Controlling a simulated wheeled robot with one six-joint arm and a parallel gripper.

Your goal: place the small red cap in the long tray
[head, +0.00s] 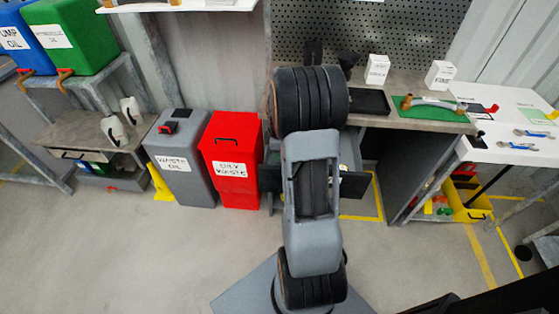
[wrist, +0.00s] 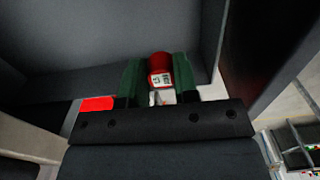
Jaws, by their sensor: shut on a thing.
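A small red rounded piece with a white label, which looks like the small red cap (wrist: 160,66), sits between the green fingers of my gripper (wrist: 158,82) in the wrist view. The fingers are shut on it. Grey panels surround the view beyond it; I cannot tell whether they belong to a drawer or a bin. In the head view my arm hides the gripper and the cap. A black shallow tray (head: 369,102) lies on the bench; I cannot tell if it is the long tray.
A red oily waste bin (head: 233,160) and a grey waste oil bin (head: 180,160) stand to the left. A green mat (head: 430,110) and white boxes (head: 439,75) are on the bench. The floor in front is clear.

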